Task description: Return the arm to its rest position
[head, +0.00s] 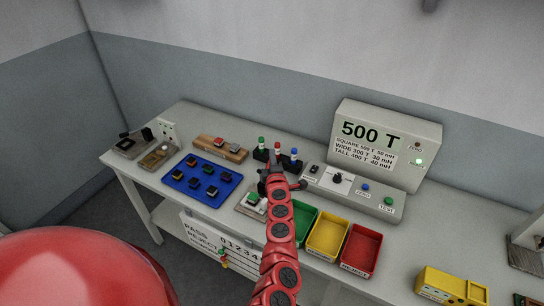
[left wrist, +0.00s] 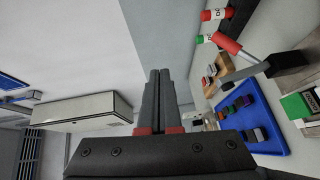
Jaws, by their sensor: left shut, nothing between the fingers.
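My left arm (head: 281,240) is red and jointed and reaches up from the bottom of the head view over the bench's front edge. Its dark left gripper (head: 274,180) is in front of the posts with coloured tops, and its fingertips are hard to make out there. In the left wrist view the left gripper (left wrist: 159,82) has its two dark fingers together with nothing between them. My right gripper is not in view.
A blue tray (head: 188,183) with several switches lies left of the gripper. Green, yellow (head: 328,236) and red (head: 362,249) bins stand to its right. Behind is a tester box (head: 376,143) reading "500 T".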

